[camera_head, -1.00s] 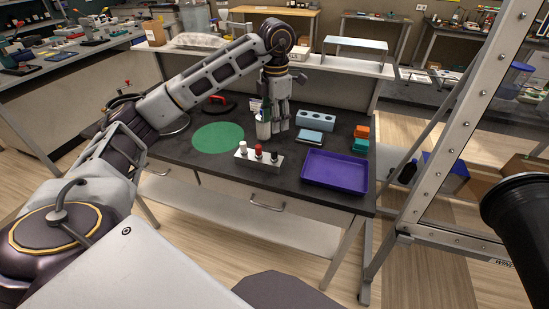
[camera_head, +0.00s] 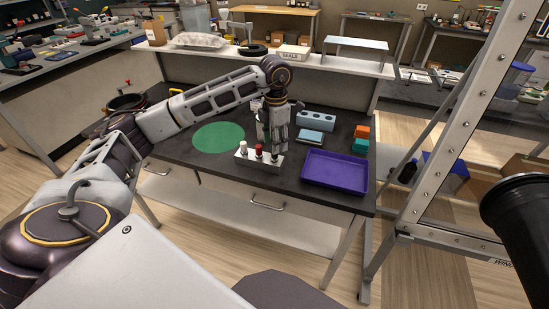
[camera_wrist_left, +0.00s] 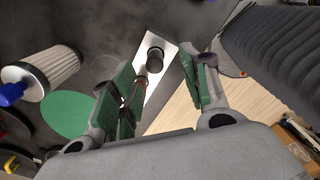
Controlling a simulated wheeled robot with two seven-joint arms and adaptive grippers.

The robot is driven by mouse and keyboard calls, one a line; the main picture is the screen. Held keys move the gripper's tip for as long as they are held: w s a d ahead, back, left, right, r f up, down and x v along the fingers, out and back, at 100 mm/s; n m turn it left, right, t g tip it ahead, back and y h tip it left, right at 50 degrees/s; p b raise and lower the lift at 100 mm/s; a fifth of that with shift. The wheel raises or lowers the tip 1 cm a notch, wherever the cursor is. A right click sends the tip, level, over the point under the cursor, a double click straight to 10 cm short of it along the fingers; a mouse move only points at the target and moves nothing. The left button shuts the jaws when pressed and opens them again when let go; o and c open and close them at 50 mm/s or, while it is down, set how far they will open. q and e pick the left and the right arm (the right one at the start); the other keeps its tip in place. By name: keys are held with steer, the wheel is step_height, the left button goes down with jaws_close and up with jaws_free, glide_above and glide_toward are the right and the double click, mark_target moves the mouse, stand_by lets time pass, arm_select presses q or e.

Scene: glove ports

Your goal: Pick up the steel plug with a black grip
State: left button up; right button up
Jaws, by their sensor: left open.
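A steel rack (camera_head: 262,163) on the dark bench holds three upright plugs, with white, red and black tops. The steel plug with a black grip (camera_head: 274,157) is at the rack's right end. In the left wrist view its black grip (camera_wrist_left: 155,57) shows from above, beyond the gap between my fingers. My left gripper (camera_head: 275,146) points down just above the rack's right part. In the wrist view its fingers (camera_wrist_left: 165,78) are open with nothing clasped. The red plug (camera_wrist_left: 141,82) is beside the left finger and partly hidden. My right gripper is not in view.
A purple tray (camera_head: 336,187) lies right of the rack and a green disc (camera_head: 218,137) left of it. A grey-blue block with holes (camera_head: 316,121) stands behind. A white ribbed cylinder with a blue end (camera_wrist_left: 45,74) is near the gripper's left side.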

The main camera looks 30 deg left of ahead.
mark_target(274, 157)
arm_select(q)
steer(key=shift+w+a+f+p, duration=0.1)
steer(key=shift+a+f+p, duration=0.1)
steer(key=shift+f, duration=0.75)
steer(key=shift+w+a+f+p, duration=0.1)
steer(key=shift+f+p, duration=0.1)
steer(key=shift+f, duration=1.4)
steer(key=c, duration=0.9)
jaws_close()
steer(key=shift+r, duration=0.1)
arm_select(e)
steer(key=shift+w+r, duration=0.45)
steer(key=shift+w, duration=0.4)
